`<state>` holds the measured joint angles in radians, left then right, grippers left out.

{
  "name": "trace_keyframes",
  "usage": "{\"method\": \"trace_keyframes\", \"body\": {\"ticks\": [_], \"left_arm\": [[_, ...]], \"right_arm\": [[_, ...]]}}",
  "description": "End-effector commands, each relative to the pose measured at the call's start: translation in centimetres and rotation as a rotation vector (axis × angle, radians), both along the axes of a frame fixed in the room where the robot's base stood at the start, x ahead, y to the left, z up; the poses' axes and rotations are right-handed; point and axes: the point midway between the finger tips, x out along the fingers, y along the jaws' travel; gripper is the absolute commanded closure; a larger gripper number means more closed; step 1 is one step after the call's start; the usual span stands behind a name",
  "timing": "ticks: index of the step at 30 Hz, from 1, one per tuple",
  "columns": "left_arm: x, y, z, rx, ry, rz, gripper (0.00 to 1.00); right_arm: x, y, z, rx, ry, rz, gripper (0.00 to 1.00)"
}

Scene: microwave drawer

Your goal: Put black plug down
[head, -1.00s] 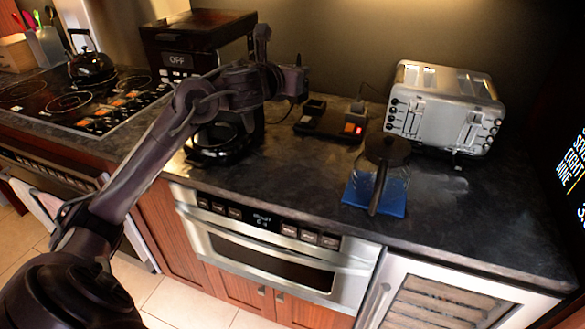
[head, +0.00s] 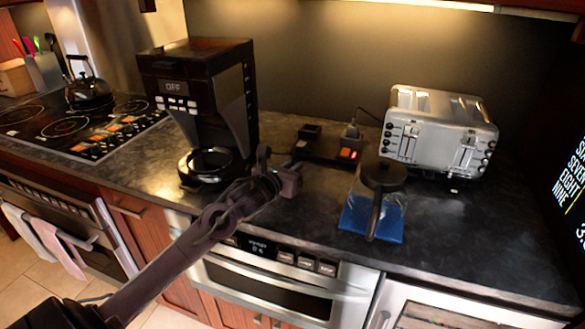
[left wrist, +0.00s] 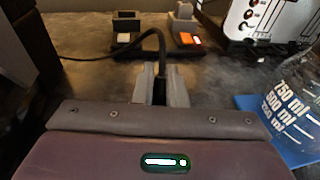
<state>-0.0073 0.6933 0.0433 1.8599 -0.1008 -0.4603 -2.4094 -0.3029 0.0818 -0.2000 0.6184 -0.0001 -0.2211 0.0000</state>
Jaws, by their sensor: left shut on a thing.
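My left gripper (head: 290,182) is low over the counter, in front of the power strip (head: 327,150) and to the right of the coffee maker (head: 200,105). In the left wrist view its fingers (left wrist: 161,86) are shut on the black plug (left wrist: 160,93), which is mostly hidden between them. A black cord (left wrist: 110,50) arcs up from the plug and runs off to the left. I cannot tell whether the plug touches the counter. The power strip also shows beyond the fingers in the left wrist view (left wrist: 160,53). My right gripper is not in view.
A grey plug (head: 351,131) stands in the strip beside a lit red switch. A silver toaster (head: 440,125) is behind right. A glass pitcher (head: 382,185) stands on a blue mat (head: 355,226) to the gripper's right. Bare counter (head: 310,215) lies in front.

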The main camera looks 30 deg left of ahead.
Motion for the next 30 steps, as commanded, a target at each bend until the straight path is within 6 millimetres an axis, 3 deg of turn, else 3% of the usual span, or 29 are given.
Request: {"method": "trace_keyframes", "body": {"ticks": [13,14,19,30], "left_arm": [[0.01,0.00,-0.85,0.002,-0.003,0.000,1.00],[0.00,0.01,-0.85,0.002,-0.002,0.000,0.88],[0.01,0.00,-0.73,0.001,-0.001,0.000,0.67],[0.00,-0.03,-0.07,0.000,-0.002,0.000,0.67]], "right_arm": [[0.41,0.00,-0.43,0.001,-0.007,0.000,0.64],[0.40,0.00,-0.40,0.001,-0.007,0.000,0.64],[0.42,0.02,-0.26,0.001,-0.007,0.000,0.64],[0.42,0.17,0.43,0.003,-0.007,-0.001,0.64]]}}
